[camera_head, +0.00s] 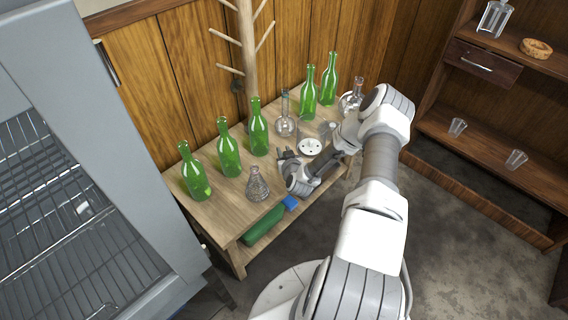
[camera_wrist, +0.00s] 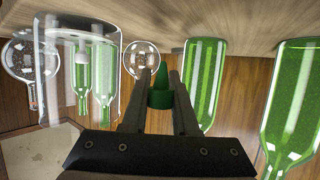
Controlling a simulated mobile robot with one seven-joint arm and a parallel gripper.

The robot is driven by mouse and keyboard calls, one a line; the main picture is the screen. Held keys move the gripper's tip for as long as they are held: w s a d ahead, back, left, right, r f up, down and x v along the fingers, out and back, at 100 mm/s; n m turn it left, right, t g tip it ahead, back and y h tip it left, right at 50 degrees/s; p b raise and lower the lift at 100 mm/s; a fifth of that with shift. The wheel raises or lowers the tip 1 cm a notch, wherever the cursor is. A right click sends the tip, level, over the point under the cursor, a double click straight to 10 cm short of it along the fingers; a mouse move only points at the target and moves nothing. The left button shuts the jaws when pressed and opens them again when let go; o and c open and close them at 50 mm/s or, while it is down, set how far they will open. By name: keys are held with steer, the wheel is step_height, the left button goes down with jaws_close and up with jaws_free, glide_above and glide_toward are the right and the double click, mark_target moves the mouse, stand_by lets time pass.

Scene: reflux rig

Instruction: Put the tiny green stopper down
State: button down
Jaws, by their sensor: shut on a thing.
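My gripper (camera_wrist: 160,98) is shut on the tiny green stopper (camera_wrist: 160,90), a dark green tapered piece between its fingertips in the wrist view. In the head view my gripper (camera_head: 287,157) is low over the wooden table (camera_head: 222,207), near the middle. The stopper cannot be made out there. The wrist view looks upside down, with the tabletop (camera_wrist: 160,12) along its top edge. Whether the stopper touches anything is not clear.
Several green bottles (camera_head: 258,128) line the table's back. A conical flask (camera_head: 257,186) stands left of my gripper, a round flask (camera_head: 286,121) behind it, and a white disc with holes (camera_head: 309,146) to its right. A coat stand (camera_head: 246,45) rises behind. The table's front left is bare.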

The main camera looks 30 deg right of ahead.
steer(key=shift+f+b, duration=0.65)
steer(key=shift+f, duration=1.5)
steer(key=shift+f, duration=0.2)
steer(key=c, duration=0.7)
jaws_free()
steer(key=shift+r, duration=0.1)
